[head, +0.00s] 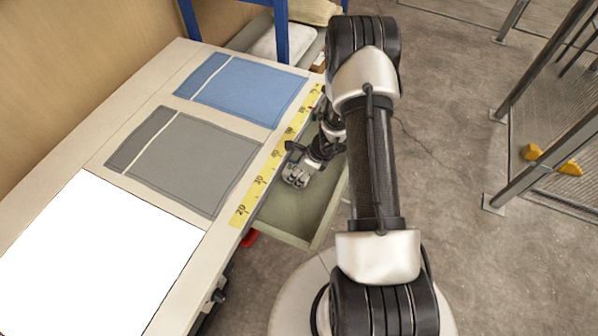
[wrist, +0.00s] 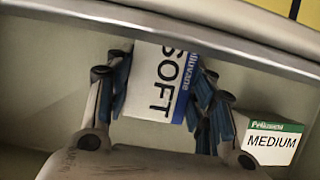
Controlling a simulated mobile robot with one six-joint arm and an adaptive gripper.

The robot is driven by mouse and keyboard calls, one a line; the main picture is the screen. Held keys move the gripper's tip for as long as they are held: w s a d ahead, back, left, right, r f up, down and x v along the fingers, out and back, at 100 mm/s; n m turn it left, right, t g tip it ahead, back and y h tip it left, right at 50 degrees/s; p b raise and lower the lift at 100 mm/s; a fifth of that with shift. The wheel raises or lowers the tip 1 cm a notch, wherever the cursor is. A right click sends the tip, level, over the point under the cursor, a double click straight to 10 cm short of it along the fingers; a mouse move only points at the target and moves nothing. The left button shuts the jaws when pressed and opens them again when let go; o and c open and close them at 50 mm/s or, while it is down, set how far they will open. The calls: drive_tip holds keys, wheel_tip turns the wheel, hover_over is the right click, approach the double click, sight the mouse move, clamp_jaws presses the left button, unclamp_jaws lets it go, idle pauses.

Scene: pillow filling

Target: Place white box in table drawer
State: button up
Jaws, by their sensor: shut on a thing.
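A white box (wrist: 158,80) with a blue band and the word SOFT sits between the blue pads of my gripper (wrist: 163,92) in the wrist view. The gripper is shut on it. In the head view my gripper (head: 297,177) is low over the open table drawer (head: 288,222), inside its outline; the held box cannot be made out there. The drawer wall (wrist: 215,38) passes just beyond the box in the wrist view. I cannot tell whether the box touches the drawer floor.
A second white box (wrist: 272,142) with a green band, marked MEDIUM, is at the right in the wrist view. The table (head: 85,160) carries a blue cloth (head: 245,90), a grey cloth (head: 185,160), a white sheet (head: 95,255) and a yellow ruler (head: 262,178) along its edge.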

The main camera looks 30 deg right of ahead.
drive_tip(key=shift+f, duration=0.25)
drive_tip(key=o, duration=1.1)
drive_tip(key=shift+r, duration=0.1)
drive_tip(key=shift+r, duration=0.1)
